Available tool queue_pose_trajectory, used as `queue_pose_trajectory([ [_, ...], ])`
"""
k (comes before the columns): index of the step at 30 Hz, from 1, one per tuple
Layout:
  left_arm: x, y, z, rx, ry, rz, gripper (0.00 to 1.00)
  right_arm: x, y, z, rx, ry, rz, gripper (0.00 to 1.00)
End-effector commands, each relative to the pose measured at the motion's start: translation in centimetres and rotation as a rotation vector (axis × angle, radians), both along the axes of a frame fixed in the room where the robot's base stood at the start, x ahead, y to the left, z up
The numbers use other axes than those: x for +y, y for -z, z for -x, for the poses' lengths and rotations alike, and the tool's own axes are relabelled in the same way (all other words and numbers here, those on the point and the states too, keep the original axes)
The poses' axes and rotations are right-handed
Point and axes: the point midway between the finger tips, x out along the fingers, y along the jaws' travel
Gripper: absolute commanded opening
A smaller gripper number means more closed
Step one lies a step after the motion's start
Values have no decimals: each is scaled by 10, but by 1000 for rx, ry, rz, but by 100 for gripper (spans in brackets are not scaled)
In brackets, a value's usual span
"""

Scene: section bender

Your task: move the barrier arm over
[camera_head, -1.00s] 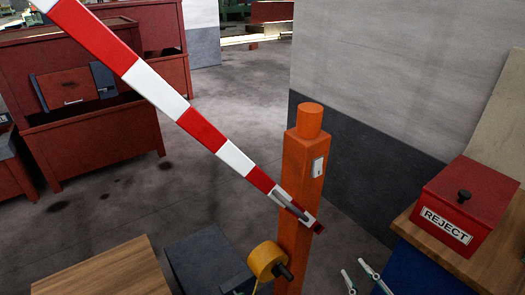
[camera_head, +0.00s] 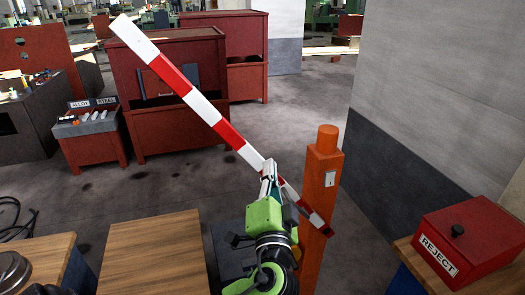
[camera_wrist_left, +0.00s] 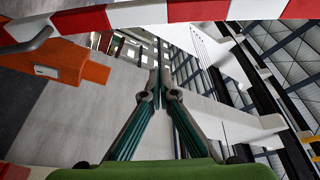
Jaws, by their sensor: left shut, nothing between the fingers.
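The red-and-white barrier arm (camera_head: 200,105) slants from the upper left down to the orange post (camera_head: 320,185), in the head view. Its lower end crosses the front of the post. My left gripper (camera_head: 268,168) overlaps the lower part of the arm. Its fingers are shut and empty. In the left wrist view, the shut fingertips (camera_wrist_left: 160,82) lie below the barrier arm (camera_wrist_left: 140,14), which runs across the top and is not between them. I cannot tell whether they touch it. The orange post (camera_wrist_left: 60,62) shows at the left there. My right gripper is out of view.
A red REJECT box (camera_head: 470,240) sits on a bench at the right. A wooden tabletop (camera_head: 155,250) stands at the lower left. Red cabinets (camera_head: 165,125) and an ALLOY STEEL bin (camera_head: 93,150) stand behind. Grey floor (camera_head: 290,115) is open beyond the post.

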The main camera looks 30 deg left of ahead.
Motion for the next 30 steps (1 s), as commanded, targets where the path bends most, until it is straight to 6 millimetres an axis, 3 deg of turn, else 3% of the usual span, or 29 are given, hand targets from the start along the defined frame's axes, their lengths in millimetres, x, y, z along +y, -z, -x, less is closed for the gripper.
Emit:
queue_pose_trajectory([
  [5, 9, -10, -12, -6, -4, -3, 0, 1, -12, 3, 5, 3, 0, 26],
  [17, 55, -28, -80, -5, -5, -5, 0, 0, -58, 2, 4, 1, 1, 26],
  [24, 71, -5, -61, 1, -2, -2, 0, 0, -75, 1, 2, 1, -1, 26],
  [30, 75, 2, -55, -2, -1, -1, 0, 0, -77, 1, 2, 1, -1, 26],
])
